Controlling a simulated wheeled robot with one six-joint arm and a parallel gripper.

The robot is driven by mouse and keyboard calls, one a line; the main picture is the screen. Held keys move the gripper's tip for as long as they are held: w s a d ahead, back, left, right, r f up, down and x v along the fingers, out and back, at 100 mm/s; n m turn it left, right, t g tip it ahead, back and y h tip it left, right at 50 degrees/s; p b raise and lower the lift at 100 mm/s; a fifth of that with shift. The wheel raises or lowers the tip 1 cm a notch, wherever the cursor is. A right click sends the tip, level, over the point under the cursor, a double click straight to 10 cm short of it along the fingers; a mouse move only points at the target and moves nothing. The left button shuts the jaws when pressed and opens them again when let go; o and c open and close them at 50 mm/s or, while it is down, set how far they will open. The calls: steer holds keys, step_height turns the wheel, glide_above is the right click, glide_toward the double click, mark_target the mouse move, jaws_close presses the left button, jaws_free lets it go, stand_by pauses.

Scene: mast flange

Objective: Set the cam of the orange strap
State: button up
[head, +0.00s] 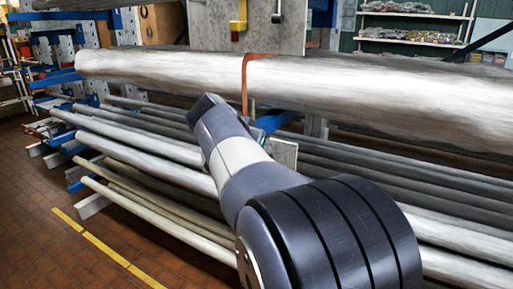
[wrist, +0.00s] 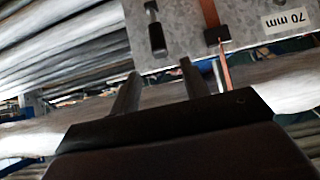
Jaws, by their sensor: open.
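The orange strap (head: 245,88) runs over the front of the large pale mast (head: 150,72) in the head view. In the wrist view the orange strap (wrist: 209,14) crosses a grey metal plate (wrist: 180,45) and meets a small black block (wrist: 216,36), which may be its cam. A black handle-like part (wrist: 154,30) lies on the plate left of the strap. My gripper (wrist: 159,68) is open, its two dark fingers reaching towards the plate's lower edge. Nothing shows between the fingers. In the head view my arm hides the gripper.
A larger grey panel (head: 286,32) with a yellow fitting (head: 238,22) stands behind the mast. Long poles lie on racks below it. A small grey plate (head: 284,153) shows under the mast. Brick floor (head: 45,245) is clear at left.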

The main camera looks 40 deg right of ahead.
steer(key=shift+f, duration=0.1)
steer(key=shift+c, duration=0.7)
steer(key=s+f+n+h+b, duration=0.1)
steer(key=f+n+b, duration=0.1)
steer(key=f+b, duration=0.1)
steer(key=s+f+n+h+b, duration=0.1)
steer(key=f+n+h+b, duration=0.1)
steer(key=f+b, duration=0.1)
steer(key=s+a+f+n+g+h+b, duration=0.1)
steer(key=f+n+h+b, duration=0.1)
steer(key=f+n+b, duration=0.1)
steer(key=shift+s+f+b, duration=0.3)
steer(key=shift+f+b, duration=0.2)
steer(key=shift+b, duration=0.8)
jaws_close()
steer(key=a+f+n+t+h+b, duration=0.4)
steer(key=a+n+t+h+b, duration=0.15)
steer(key=a+n+b, duration=0.4)
steer(key=w+d+r, duration=0.2)
steer(key=d, duration=0.5)
steer(key=w+d+r+n+p, duration=0.1)
steer(key=w+d+r, duration=0.2)
steer(key=d, duration=0.4)
